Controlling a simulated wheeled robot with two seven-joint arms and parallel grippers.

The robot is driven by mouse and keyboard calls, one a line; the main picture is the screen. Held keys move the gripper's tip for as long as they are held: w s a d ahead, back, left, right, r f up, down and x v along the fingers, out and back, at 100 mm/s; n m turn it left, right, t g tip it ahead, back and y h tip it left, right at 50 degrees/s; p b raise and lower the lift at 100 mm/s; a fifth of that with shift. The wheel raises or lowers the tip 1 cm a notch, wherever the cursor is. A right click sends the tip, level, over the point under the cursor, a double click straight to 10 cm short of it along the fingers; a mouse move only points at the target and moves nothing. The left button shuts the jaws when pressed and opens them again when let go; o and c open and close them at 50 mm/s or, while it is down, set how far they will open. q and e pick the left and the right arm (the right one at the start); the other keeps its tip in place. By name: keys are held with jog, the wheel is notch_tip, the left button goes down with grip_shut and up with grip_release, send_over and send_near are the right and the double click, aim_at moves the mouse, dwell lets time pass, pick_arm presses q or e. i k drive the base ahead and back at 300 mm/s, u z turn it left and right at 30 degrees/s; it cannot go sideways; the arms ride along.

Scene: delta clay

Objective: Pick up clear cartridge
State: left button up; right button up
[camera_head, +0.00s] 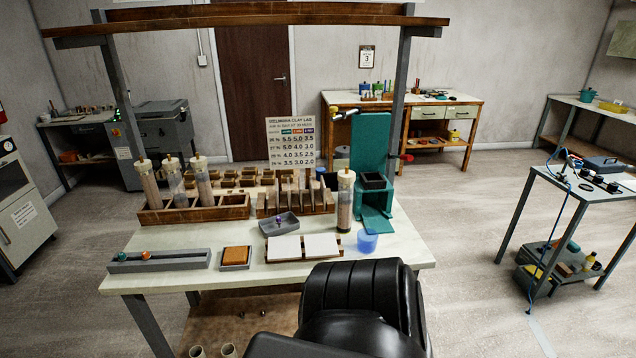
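Several tube-shaped cartridges with tan caps stand upright. Three are in the left end of a wooden rack (225,213) on the workbench. The middle one (176,182) looks clearest, greyish and see-through. The left (148,186) and right (203,184) ones show brownish-pink contents. Another capped cartridge (345,203) stands apart, right of the slotted tool rack and beside a green press, with brownish contents.
The green press (375,195), a blue cup (367,241), a grey tray (280,224) and white tiles (320,246) crowd the bench (412,247). An overhead wooden beam (250,18) spans it.

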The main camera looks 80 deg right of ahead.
aim_at(344, 191)
jog(key=z, duration=0.05)
jog(key=i, duration=1.05)
jog(key=z, duration=1.7)
